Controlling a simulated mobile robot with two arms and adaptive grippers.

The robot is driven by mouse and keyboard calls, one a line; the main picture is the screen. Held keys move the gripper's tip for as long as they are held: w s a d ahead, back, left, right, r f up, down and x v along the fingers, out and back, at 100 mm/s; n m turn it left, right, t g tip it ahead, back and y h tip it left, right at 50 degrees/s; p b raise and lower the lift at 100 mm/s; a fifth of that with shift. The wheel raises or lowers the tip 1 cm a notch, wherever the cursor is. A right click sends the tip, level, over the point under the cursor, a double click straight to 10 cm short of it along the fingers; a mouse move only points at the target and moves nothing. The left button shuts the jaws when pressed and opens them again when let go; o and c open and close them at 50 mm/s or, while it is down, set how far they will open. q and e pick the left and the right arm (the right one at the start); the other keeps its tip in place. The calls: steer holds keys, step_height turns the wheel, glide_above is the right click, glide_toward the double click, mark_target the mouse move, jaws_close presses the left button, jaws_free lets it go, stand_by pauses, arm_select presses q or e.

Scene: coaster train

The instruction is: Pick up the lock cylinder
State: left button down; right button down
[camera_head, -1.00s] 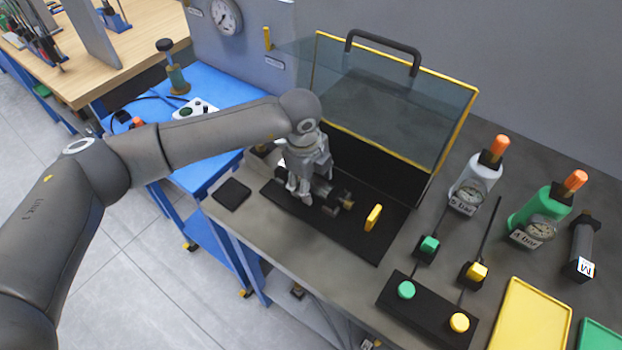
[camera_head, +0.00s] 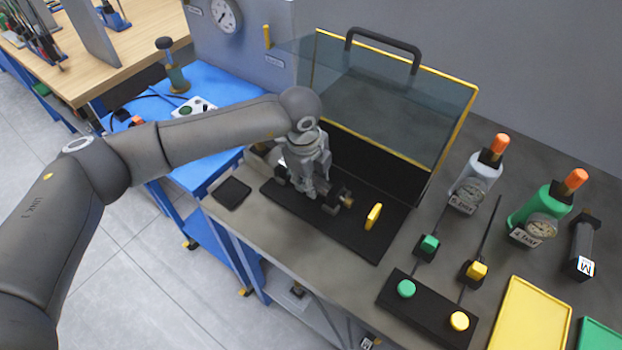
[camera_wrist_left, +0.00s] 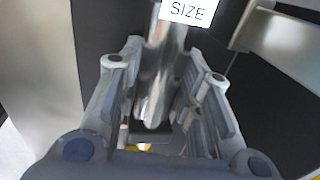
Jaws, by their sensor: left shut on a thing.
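The lock cylinder appears to be the shiny metal cylinder (camera_wrist_left: 160,75) between my left fingers in the left wrist view. A white label reading "SIZE" (camera_wrist_left: 187,11) is at its upper end. My left gripper (camera_wrist_left: 165,95) is shut on it, with a finger along each side. In the head view my left gripper (camera_head: 312,192) points down over the black plate (camera_head: 368,238), at a dark fixture with a brass part (camera_head: 346,194). The gripper hides most of the cylinder there, so I cannot tell whether it touches the fixture. My right gripper is not in view.
A clear guard with yellow edges (camera_head: 455,130) stands open behind the plate. A yellow tab (camera_head: 373,216) stands on the plate. To the right are a button box (camera_head: 430,310), grey and green pressure bottles (camera_head: 540,218) and a yellow tray (camera_head: 530,325). A small black tray (camera_head: 233,192) lies left.

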arm_select(q)
steer(key=shift+w+r, duration=0.1)
steer(key=shift+r, duration=0.2)
